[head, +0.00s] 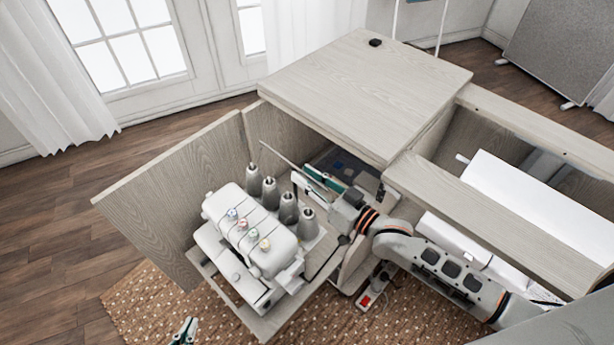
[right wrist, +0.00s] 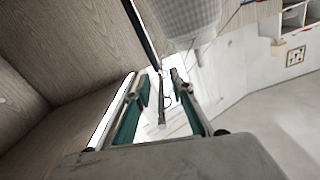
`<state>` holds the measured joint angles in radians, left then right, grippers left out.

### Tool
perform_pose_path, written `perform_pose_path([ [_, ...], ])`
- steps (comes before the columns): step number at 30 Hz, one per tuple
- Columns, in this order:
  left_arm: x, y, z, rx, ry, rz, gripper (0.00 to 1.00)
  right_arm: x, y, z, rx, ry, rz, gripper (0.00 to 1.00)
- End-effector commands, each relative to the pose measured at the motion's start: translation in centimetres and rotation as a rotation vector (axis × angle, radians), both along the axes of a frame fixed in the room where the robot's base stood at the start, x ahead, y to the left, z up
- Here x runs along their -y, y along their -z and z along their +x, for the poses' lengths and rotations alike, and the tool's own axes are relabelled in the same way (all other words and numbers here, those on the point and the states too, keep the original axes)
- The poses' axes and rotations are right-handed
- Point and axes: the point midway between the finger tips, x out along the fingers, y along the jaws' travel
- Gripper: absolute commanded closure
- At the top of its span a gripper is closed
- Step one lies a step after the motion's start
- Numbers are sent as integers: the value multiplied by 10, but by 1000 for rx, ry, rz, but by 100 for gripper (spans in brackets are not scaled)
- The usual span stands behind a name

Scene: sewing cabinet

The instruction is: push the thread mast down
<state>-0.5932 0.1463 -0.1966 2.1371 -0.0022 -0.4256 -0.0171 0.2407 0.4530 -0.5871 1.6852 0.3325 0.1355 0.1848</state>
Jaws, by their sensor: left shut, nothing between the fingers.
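The white sewing machine (head: 255,235) stands on the pulled-out shelf of the cabinet, with several grey thread cones (head: 288,207) behind it. A thin rod, which looks like the thread mast (head: 277,162), shows behind the cones, beside my right gripper (head: 308,180). In the right wrist view the right gripper (right wrist: 160,85) has its teal fingers apart. A slim grey rod (right wrist: 162,112) shows in the gap between them; I cannot tell whether it touches a finger. My left gripper (head: 185,332) is shut and empty at the bottom edge, well away from the machine.
The open cabinet door (head: 170,200) stands left of the machine. The cabinet top (head: 365,85) rises behind my right gripper, with a small dark object (head: 376,42) on it. A power strip (head: 372,290) lies below the shelf. Open floor lies at the left.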

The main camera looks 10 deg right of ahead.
Motion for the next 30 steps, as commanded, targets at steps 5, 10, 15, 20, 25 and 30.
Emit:
perform_pose_path([
  [5, 0, 0, 0, 1, 1, 0, 100, 8, 1, -10, 0, 1, -1, 77],
  [10, 0, -1, 1, 2, 3, 1, 100, 25, 2, -37, -3, 0, -2, 77],
  [15, 0, -1, 1, 4, 4, 1, 100, 44, 1, -67, -3, -1, -3, 77],
  [20, 0, -1, 1, 4, 4, 1, 100, 57, 1, -88, -2, -1, -2, 77],
  [25, 0, -1, 2, 4, 4, 1, 100, 65, 0, -99, -2, 0, -1, 77],
  [30, 0, -1, 2, 4, 4, 1, 100, 66, 0, -101, -1, 0, -1, 77],
])
